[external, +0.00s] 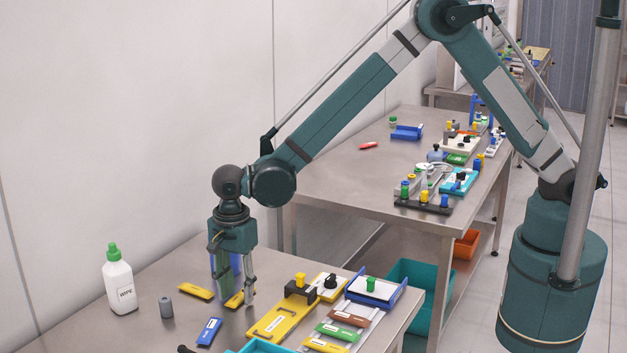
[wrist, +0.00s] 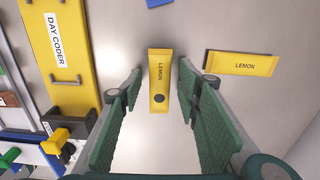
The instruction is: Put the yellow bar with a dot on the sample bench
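A yellow bar with a dark dot, labelled LEMON, lies flat on the near metal table; it is in the middle of the wrist view (wrist: 159,82) and partly hidden by a finger in the external view (external: 235,300). My gripper (external: 234,297) points straight down over it. In the wrist view its green fingers (wrist: 160,72) are apart, one on each side of the bar, with gaps showing. A second LEMON bar (wrist: 238,64), with no dot visible, lies to the right; it also shows in the external view (external: 195,291). No label marks the sample bench.
A yellow DAY CODER fixture (external: 279,320) stands right of my gripper. A blue bar (external: 209,331), grey cylinder (external: 166,307) and WIPE bottle (external: 119,285) are nearby. A second metal bench (external: 345,182) behind holds several fixtures, with bare room at its left.

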